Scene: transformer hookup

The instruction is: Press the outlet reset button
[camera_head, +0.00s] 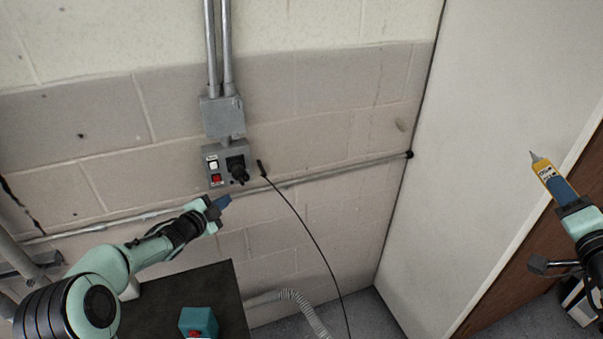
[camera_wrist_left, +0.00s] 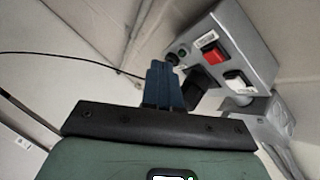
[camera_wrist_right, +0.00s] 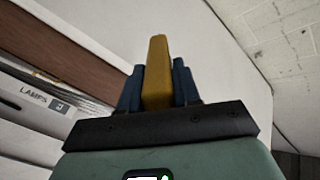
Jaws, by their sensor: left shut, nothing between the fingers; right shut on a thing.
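A grey outlet box (camera_head: 207,153) is on the block wall; it also shows in the left wrist view (camera_wrist_left: 250,45). On its face are a white button (camera_head: 213,165) and below it a red button (camera_head: 216,179). The left wrist view shows the red button (camera_wrist_left: 213,53) and white button (camera_wrist_left: 240,80). Their labels are too small to read. A black plug (camera_head: 238,173) sits at the box's right side. My left gripper (camera_head: 222,202) is shut and empty, just below the box, apart from the buttons. My right gripper (camera_head: 564,188) is shut on a yellow pointed tool (camera_head: 545,170), far right.
A black cable (camera_head: 305,225) hangs right of the box, and a pipe (camera_head: 330,173) crosses the wall. Below is a dark table (camera_head: 222,285) with a teal box (camera_head: 198,321) bearing a red button. A white panel (camera_head: 480,130) stands at right.

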